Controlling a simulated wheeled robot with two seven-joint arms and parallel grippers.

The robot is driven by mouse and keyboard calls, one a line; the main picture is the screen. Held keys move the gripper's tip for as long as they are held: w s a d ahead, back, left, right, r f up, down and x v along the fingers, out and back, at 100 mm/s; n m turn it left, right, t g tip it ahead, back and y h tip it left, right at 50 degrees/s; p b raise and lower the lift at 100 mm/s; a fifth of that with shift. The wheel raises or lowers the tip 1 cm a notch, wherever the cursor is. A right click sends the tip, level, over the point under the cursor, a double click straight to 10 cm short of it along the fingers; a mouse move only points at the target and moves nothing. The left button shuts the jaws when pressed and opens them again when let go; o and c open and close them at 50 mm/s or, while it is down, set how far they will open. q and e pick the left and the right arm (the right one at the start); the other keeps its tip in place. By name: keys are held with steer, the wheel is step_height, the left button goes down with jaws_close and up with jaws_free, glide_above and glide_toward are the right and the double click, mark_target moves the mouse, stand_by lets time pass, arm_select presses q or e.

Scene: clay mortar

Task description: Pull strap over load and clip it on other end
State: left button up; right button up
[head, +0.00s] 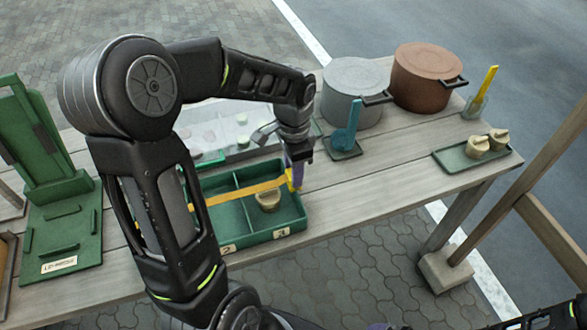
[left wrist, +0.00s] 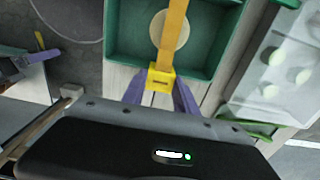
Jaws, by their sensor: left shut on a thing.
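My left gripper (head: 294,172) is shut on the yellow buckle at the end of the yellow strap (head: 240,190), at the right side of the green tray (head: 294,224). The strap stretches left across the tray, over a beige knobbed load (head: 267,203) in compartment 3, and passes behind my arm. In the left wrist view the buckle (left wrist: 161,78) sits between my purple fingertips, and the strap crosses the round load (left wrist: 182,30). The catch at the other end cannot be made out. Part of my right gripper (left wrist: 14,66) shows in the left wrist view; its opening is unclear.
Behind the tray lies a clear-lidded box (head: 228,130). A grey pot (head: 354,88), a brown pot (head: 424,78) and a blue scoop (head: 347,138) stand at the back right. A green stand (head: 60,215) is left.

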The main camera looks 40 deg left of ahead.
arm_select(q)
steer(key=shift+f, duration=0.25)
stand_by(0.3)
steer(key=shift+f+b, duration=0.35)
steer(key=shift+b, duration=0.05)
steer(key=o, duration=1.7)
steer(key=shift+o, duration=0.2)
steer(key=shift+r, duration=0.1)
steer(key=shift+r+p, duration=2.45)
steer(key=shift+r, duration=0.5)
